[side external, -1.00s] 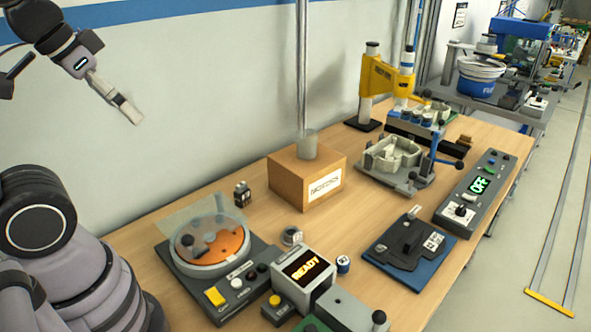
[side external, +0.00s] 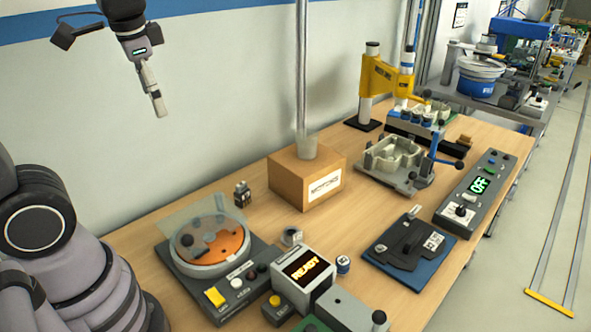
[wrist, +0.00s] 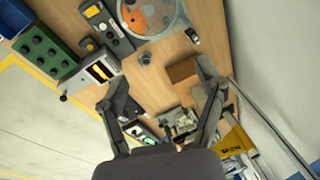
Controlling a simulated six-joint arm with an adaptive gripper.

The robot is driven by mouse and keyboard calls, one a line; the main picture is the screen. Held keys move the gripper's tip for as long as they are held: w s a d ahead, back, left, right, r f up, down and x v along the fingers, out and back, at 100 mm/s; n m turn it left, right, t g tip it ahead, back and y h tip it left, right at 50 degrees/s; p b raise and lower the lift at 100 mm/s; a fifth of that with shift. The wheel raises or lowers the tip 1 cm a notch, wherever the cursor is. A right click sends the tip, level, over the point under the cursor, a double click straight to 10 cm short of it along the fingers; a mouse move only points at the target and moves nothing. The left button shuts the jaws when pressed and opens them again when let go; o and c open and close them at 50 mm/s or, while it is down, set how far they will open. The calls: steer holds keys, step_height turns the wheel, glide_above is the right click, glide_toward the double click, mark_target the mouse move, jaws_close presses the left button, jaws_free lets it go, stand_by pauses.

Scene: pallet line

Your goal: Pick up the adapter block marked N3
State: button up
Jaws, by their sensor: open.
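No N3 marking is readable in either view, so I cannot tell for sure which item is the adapter block. A small dark block with pale markings (side external: 242,194) stands on the table behind the orange-disc unit; it also seems to show in the wrist view (wrist: 192,36). My gripper (side external: 158,108) is high above the left end of the table, near the wall, pointing down and apart from everything. In the wrist view my gripper (wrist: 160,92) has its two fingers spread wide with nothing between them but distant table items.
A cardboard box (side external: 288,184) holding a clear cup stands mid-table. The orange-disc unit (side external: 240,292), READY box (side external: 318,292), blue plate (side external: 437,262), OFF panel (side external: 452,218), grey fixture (side external: 372,178) and yellow press (side external: 376,82) surround it. Bare wood (side external: 215,222) lies around the small dark block.

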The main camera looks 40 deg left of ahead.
steer(key=w+a+f+m+g+y, duration=0.3)
steer(key=w+f+m+y, duration=0.15)
steer(key=w+f, duration=0.35)
steer(key=w+a+f+m+g+y, duration=0.3)
steer(key=w+f+g+y, duration=0.15)
steer(key=w, duration=0.65)
steer(key=m+t+y, duration=0.3)
steer(key=m+y, duration=0.3)
steer(key=y, duration=0.1)
glide_toward(243, 186)
steer(key=a+r, duration=0.3)
steer(key=r, duration=0.5)
steer(key=shift+m, duration=0.25)
steer(key=f, duration=0.7)
steer(key=shift+s+a+f, duration=0.1)
steer(key=shift+a+f, duration=0.1)
steer(key=shift+f, duration=0.15)
steer(key=shift+s+a+f, duration=0.15)
steer(key=shift+a, duration=0.75)
steer(key=a, duration=0.3)
steer(key=s+a, duration=0.1)
steer(key=a, duration=0.1)
steer(key=shift+a, duration=0.3)
jaws_close()
